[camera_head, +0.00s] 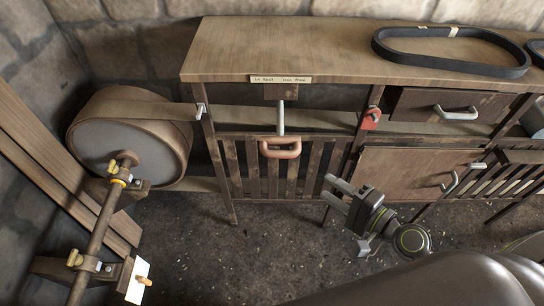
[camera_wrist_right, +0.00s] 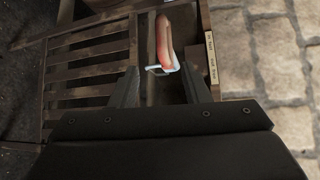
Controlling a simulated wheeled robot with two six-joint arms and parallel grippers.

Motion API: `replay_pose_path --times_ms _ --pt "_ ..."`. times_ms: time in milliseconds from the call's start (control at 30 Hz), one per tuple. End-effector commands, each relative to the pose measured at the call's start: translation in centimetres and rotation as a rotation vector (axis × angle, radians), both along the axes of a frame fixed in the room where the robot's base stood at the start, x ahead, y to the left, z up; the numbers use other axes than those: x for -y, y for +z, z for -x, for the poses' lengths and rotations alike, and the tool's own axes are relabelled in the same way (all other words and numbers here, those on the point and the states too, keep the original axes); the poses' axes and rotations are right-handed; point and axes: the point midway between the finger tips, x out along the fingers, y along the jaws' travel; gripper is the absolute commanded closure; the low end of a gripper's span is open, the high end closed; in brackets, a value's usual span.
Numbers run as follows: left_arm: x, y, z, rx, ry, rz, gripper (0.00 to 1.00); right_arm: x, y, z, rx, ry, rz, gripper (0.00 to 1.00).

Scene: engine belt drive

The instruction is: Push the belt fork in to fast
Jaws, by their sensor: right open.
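The belt fork's copper-coloured looped handle (camera_head: 280,150) hangs at the front of the bench, below a pale rod (camera_head: 281,118). A small label (camera_head: 280,79) on the bench edge above has two short texts, too small to read surely. My right gripper (camera_head: 332,190) is open and empty, to the right of and below the handle in the head view. In the right wrist view the handle (camera_wrist_right: 163,40) shows beyond and between the two open fingers (camera_wrist_right: 160,75), with a pale metal piece at its near end. I see no contact. My left gripper is not in view.
A flat belt (camera_head: 240,117) runs from the large drum (camera_head: 130,140) at left behind the bench legs. A red bracket (camera_head: 371,118) sits on a post right of the handle. Slatted panels (camera_head: 290,175) stand below the handle. Black belts (camera_head: 450,52) lie on the bench top (camera_head: 320,45).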

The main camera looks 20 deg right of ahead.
Motion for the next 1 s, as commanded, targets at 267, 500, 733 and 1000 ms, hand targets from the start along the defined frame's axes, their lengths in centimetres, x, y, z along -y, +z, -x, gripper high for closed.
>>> replay_pose_path --times_ms 267,500,733,1000 --pt "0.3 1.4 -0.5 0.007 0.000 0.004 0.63 -1.5 0.3 -2.5 0.006 0.002 -0.011 0.58" --pt "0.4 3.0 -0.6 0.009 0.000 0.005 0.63 -4.0 -0.4 -7.0 0.005 0.002 -0.011 0.58" --pt "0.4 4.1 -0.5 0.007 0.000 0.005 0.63 -6.3 -1.2 -11.0 0.004 0.003 -0.009 0.58" --pt "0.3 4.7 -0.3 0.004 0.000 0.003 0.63 -8.1 -1.9 -14.1 0.003 0.002 -0.007 0.58"
